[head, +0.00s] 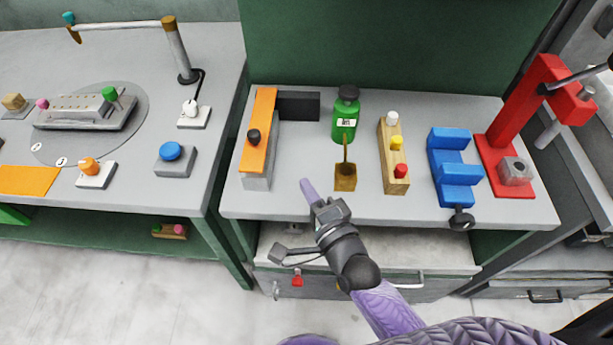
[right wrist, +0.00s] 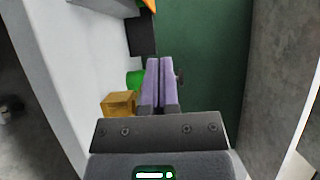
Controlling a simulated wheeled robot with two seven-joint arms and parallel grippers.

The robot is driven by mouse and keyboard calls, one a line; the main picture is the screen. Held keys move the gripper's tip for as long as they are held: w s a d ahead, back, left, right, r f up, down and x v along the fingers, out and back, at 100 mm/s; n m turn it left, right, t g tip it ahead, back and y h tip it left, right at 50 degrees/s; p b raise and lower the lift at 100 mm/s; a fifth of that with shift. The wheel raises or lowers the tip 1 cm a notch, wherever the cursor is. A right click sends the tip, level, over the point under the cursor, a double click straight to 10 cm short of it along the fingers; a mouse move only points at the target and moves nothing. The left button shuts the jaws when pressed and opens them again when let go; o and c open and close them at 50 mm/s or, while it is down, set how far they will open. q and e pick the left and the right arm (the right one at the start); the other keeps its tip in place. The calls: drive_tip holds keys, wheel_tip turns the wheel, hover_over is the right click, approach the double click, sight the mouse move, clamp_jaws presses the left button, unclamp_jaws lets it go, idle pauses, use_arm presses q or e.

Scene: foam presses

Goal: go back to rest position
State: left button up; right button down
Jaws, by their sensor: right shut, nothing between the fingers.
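My right gripper (head: 308,190) is over the front edge of the middle workbench (head: 300,207) in the head view, its arm coming up from the bottom right. Its purple fingers are shut together and empty, as the right wrist view (right wrist: 160,82) also shows. A brass-coloured block with an upright piece (head: 345,178) stands on the bench just right of the fingertips, apart from them as far as I can tell. My left gripper is not in view.
On the middle bench stand an orange-topped press (head: 264,110), a green bottle (head: 345,118), a wooden peg block (head: 393,160), a blue vise (head: 449,165) and a red press (head: 493,150). A drawer below (head: 420,288) appears partly open. The left bench (head: 120,190) holds a round fixture and buttons.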

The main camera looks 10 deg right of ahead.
drive_tip(key=s+d+f+n+g+h, duration=0.1)
drive_tip(key=s+d+n+g+h, duration=0.15)
drive_tip(key=s+n+g, duration=0.55)
drive_tip(key=s+d+f+n+g+h, duration=0.2)
drive_tip(key=s+d+n+g, duration=0.3)
drive_tip(key=s+n, duration=0.45)
wheel_tip(320, 180, down, 18)
drive_tip(key=s+g+b, duration=0.1)
drive_tip(key=s+g, duration=0.1)
drive_tip(key=s+d+f+g+b, duration=0.1)
drive_tip(key=s+d+f, duration=0.1)
drive_tip(key=s+f, duration=1)
drive_tip(key=shift+s+d+f+g, duration=0.2)
drive_tip(key=shift+s+f+g, duration=0.2)
drive_tip(key=shift+s, duration=0.7)
